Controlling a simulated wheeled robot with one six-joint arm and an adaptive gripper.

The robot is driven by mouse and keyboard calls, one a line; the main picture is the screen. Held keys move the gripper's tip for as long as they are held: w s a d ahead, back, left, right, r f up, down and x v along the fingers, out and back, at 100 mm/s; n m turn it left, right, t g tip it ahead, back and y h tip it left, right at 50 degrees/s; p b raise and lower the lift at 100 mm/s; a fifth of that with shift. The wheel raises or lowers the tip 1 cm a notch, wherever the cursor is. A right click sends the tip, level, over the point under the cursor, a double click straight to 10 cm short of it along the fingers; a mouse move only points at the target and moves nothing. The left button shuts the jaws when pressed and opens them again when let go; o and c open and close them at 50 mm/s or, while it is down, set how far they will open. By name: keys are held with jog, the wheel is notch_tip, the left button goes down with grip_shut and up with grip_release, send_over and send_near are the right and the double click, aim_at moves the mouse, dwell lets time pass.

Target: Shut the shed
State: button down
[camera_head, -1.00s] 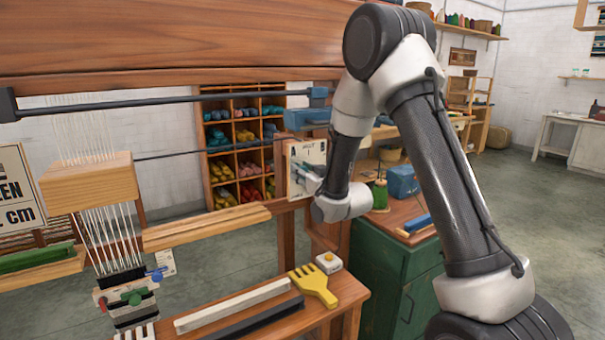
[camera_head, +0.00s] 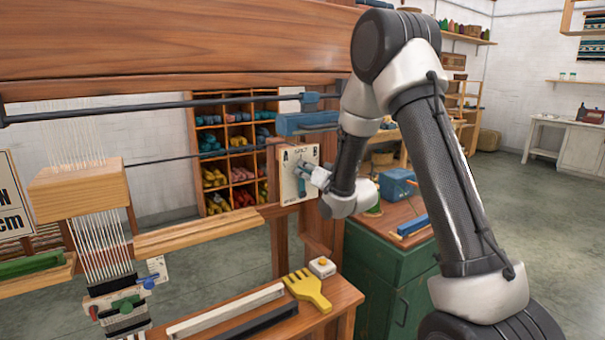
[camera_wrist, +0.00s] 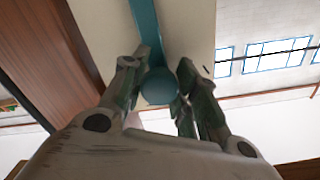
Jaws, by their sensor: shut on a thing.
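A pale plate (camera_head: 291,188) with small dark lettering is fixed to the loom's right post. In the wrist view, the teal lever bar (camera_wrist: 147,35) ends in a round teal knob (camera_wrist: 160,86). My gripper (camera_head: 312,178) is at the plate, its fingers on both sides of the knob and shut on it. The wrist view shows my gripper (camera_wrist: 158,80) close up. White warp threads (camera_head: 100,245) pass through a wooden block (camera_head: 79,188) on the loom's left.
A yellow comb (camera_head: 309,288) and a small button box (camera_head: 322,267) lie on the loom's bench (camera_head: 338,300). A green cabinet (camera_head: 385,275) stands close behind my forearm. The upper beam (camera_head: 180,40) spans above. Open floor lies at right.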

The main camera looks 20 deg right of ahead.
jog(key=shift+w+d+m, duration=0.1)
jog(key=shift+d+m, duration=0.2)
jog(key=c, duration=1.1)
grip_release()
jog(key=shift+o, duration=0.2)
jog(key=v, duration=0.7)
jog(key=shift+s, duration=0.25)
